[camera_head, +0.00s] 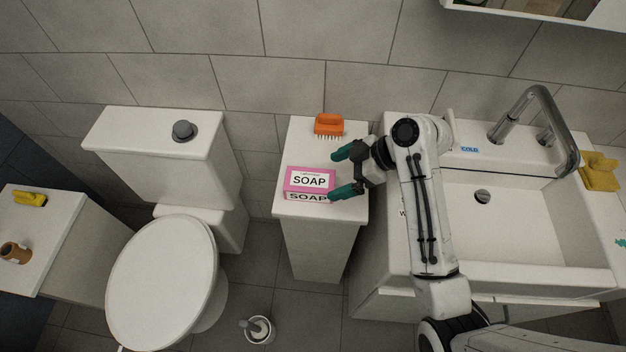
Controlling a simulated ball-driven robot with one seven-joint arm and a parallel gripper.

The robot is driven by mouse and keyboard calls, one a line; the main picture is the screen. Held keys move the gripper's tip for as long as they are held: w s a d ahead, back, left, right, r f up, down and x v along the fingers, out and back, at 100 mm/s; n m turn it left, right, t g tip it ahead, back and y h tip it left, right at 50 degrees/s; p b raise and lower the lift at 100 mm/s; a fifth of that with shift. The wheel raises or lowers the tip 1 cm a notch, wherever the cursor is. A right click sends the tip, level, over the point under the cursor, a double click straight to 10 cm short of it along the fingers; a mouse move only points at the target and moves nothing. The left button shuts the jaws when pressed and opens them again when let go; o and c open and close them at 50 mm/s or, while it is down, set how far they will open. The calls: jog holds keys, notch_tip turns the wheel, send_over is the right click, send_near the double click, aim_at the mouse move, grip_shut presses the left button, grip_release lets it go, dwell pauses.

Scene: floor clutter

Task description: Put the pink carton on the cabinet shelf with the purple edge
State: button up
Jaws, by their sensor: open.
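The pink carton (309,183), labelled SOAP, sits on the white top of a narrow stand (290,207) between the toilet and the sink. My gripper (337,174) reaches in from the right with its two green fingers spread. The fingers are at the carton's right end, and the near finger overlaps its lower right corner in the picture. I cannot tell whether they touch. The gripper is open. No cabinet shelf with a purple edge shows in this view.
An orange brush (328,125) stands behind the carton. A toilet (163,262) is left, a sink with a tap (545,115) right. A low white unit (35,235) at far left bears a yellow item (30,198) and a brown one (14,252).

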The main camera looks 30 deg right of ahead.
aim_at(319, 180)
jog(key=shift+w+p+x, duration=0.2)
jog(key=shift+p+x, duration=0.35)
jog(key=shift+x, duration=3.2)
jog(key=shift+d+r, duration=0.1)
jog(key=shift+d, duration=0.05)
jog(key=c, duration=1.1)
jog(key=shift+r, duration=0.15)
